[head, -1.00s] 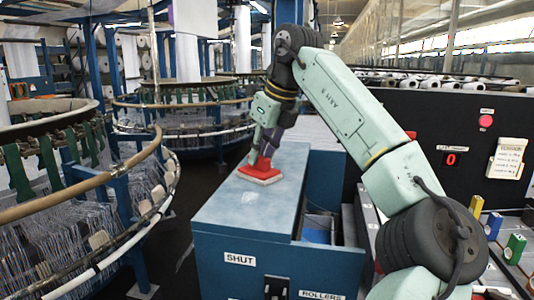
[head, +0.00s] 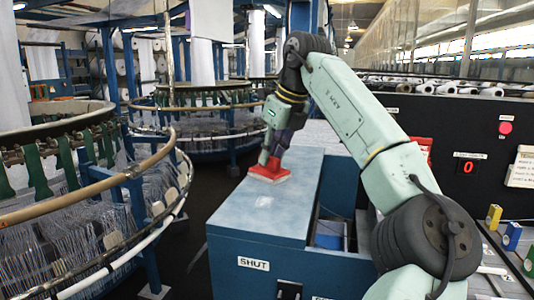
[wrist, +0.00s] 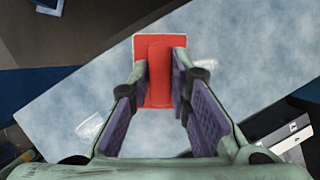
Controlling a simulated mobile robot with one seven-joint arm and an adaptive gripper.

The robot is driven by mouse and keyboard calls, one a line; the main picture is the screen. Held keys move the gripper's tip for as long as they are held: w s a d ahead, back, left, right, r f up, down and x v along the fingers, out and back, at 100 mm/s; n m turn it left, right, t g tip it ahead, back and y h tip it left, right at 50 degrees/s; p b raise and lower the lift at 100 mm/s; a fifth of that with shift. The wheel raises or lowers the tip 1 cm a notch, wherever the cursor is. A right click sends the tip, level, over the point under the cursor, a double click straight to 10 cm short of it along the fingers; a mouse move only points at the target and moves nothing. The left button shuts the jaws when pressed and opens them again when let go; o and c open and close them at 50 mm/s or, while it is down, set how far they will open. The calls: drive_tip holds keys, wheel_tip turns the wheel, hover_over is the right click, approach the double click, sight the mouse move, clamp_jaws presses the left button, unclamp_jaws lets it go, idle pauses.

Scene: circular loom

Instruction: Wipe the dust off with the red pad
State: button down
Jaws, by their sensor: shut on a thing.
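The red pad (head: 268,173) has a red grip block on top and a pale underside. It rests on the blue cabinet top (head: 280,215), near its far left edge. My gripper (head: 272,160) is shut on the pad's grip block from above. In the wrist view the pad (wrist: 160,45) shows between the two purple-lined fingers (wrist: 160,95). The cabinet top has a mottled, pale, dusty-looking surface in the wrist view (wrist: 230,50). A small whitish patch (head: 263,201) lies on the top, nearer than the pad. The surface under the pad is hidden.
A round loom with a wooden rail (head: 90,190) stands close on the left. A "SHUT" label (head: 253,264) is on the cabinet front. An open compartment (head: 330,235) lies right of the top. A black panel (head: 470,150) with a red button (head: 506,128) stands at right.

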drive_tip(key=shift+s+d, duration=0.25)
drive_tip(key=shift+d, duration=0.6)
drive_tip(key=shift+s+d, duration=0.25)
drive_tip(key=shift+d, duration=0.55)
drive_tip(key=shift+w+d, duration=0.15)
drive_tip(key=shift+w, duration=0.45)
drive_tip(key=shift+w+d, duration=0.15)
drive_tip(key=shift+w, duration=0.45)
drive_tip(key=shift+w+a, duration=0.3)
drive_tip(key=shift+a, duration=0.65)
drive_tip(key=shift+w+a, duration=0.3)
drive_tip(key=shift+a, duration=0.65)
drive_tip(key=shift+f, duration=0.1)
wheel_tip(320, 180, up, 6)
